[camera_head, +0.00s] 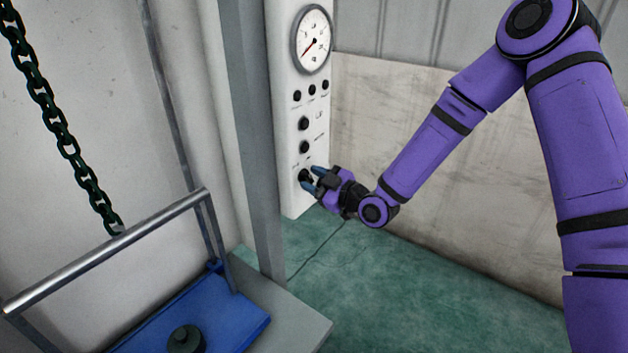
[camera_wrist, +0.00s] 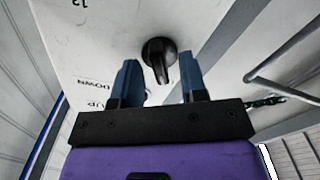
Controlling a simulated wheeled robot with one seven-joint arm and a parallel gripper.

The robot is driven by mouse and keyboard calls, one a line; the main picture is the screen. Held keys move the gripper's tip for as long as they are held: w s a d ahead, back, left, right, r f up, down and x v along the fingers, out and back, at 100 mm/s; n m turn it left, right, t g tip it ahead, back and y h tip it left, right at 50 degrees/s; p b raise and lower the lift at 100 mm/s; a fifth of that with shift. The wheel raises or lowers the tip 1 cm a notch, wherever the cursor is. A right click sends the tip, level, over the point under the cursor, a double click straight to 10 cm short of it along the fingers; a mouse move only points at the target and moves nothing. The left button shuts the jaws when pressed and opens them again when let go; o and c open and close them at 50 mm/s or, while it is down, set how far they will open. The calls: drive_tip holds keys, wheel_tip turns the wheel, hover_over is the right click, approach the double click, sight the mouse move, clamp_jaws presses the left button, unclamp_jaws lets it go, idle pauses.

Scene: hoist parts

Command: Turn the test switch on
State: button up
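The white control panel (camera_head: 290,120) stands upright with a gauge and several black knobs. The lowest knob (camera_head: 304,175) is partly hidden by my gripper (camera_head: 314,179) in the head view. In the wrist view, a black rotary knob (camera_wrist: 160,56) with a pointed handle shows just beyond the gap between my blue fingertips (camera_wrist: 160,72). The fingers are apart, with nothing seen held between them. I cannot tell whether they touch the knob. Printing near it reads UP and DOWN; no label naming the test switch is legible.
A grey post (camera_head: 252,130) stands left of the panel. A chain (camera_head: 65,140) hangs over a blue platform (camera_head: 235,315) with a metal rail (camera_head: 110,250).

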drive_tip(key=shift+c, duration=0.4)
clamp_jaws()
drive_tip(key=shift+m, duration=0.3)
drive_tip(key=m, duration=0.5)
drive_tip(key=shift+m, duration=0.3)
drive_tip(key=m, duration=0.5)
drive_tip(key=shift+w+d+m, duration=0.1)
drive_tip(key=shift+m, duration=0.2)
drive_tip(key=shift+o, duration=0.4)
unclamp_jaws()
